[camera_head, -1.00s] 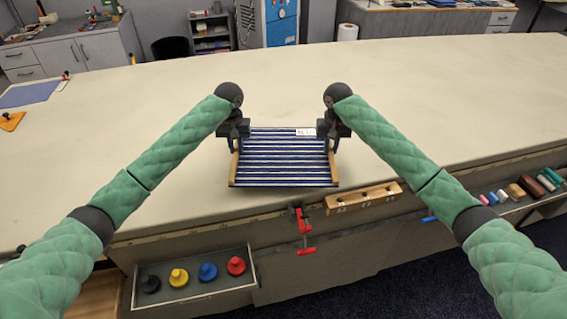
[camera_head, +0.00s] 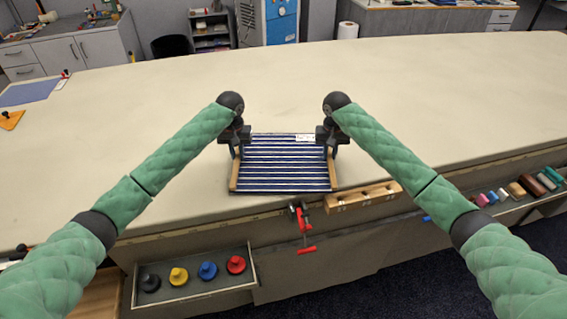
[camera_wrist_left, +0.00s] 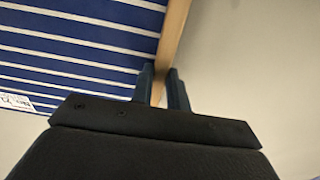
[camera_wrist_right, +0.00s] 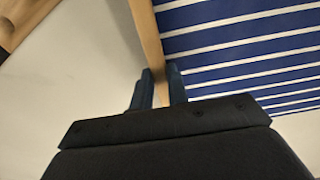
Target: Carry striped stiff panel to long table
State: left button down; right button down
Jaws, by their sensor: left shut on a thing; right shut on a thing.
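The striped stiff panel (camera_head: 284,165) is blue with white stripes, has wooden side rails and a white label near its far edge. It is at the near edge of the long table (camera_head: 400,105). I cannot tell whether it touches the cloth. My left gripper (camera_head: 236,150) is shut on its left rail, and the rail shows between the fingers in the left wrist view (camera_wrist_left: 160,88). My right gripper (camera_head: 332,150) is shut on its right rail, also seen between the fingers in the right wrist view (camera_wrist_right: 158,88).
A wooden block with slots (camera_head: 363,196) sits at the table's front edge, right of the panel. A red clamp (camera_head: 303,228) hangs at the edge. An open drawer (camera_head: 195,278) holds several coloured knobs. A tool tray (camera_head: 515,195) is at right. The cloth beyond the panel is clear.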

pick_arm(q)
jog(key=shift+a+f, duration=0.15)
jog(key=shift+f, duration=0.3)
pick_arm(e)
jog(key=shift+d+f, duration=0.15)
jog(key=shift+f, duration=0.3)
pick_arm(q)
jog(key=c, duration=1.6)
grip_release()
pick_arm(e)
jog(key=c, duration=1.6)
grip_release()
pick_arm(q)
jog(key=shift+o, duration=1.2)
pick_arm(e)
jog(key=shift+o, duration=1.2)
pick_arm(q)
notch_tip(320, 180, up, 12)
pick_arm(e)
notch_tip(320, 180, up, 12)
pick_arm(q)
jog(key=shift+w+f, duration=0.1)
